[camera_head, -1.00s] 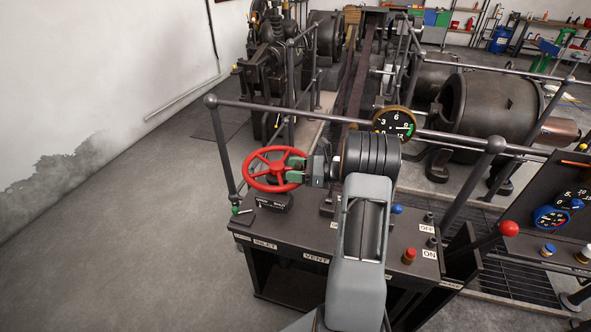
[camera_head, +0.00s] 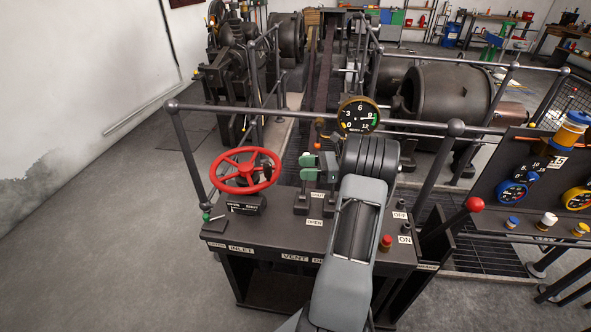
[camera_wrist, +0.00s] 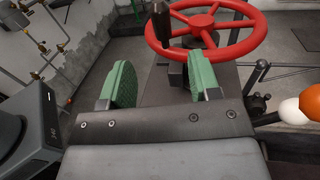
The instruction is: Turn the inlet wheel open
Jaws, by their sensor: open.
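The red inlet wheel (camera_head: 245,170) stands at the left end of the dark console, above a plate marked INLET. It also shows at the top of the wrist view (camera_wrist: 206,22), beyond my fingers. My gripper (camera_head: 318,164) has green finger pads and is to the right of the wheel, apart from its rim. In the wrist view my gripper (camera_wrist: 160,85) is open, with nothing between the pads. A dark upright handle at the wheel's near left rim shows there. The wheel's mount is partly hidden, and I cannot tell how far it is turned.
A railing (camera_head: 300,115) runs behind the console, with a round gauge (camera_head: 358,115) on it. Small levers stand behind my gripper. A red button (camera_head: 386,242) and a red-knobbed lever (camera_head: 474,204) are to the right. The floor left of the console is clear.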

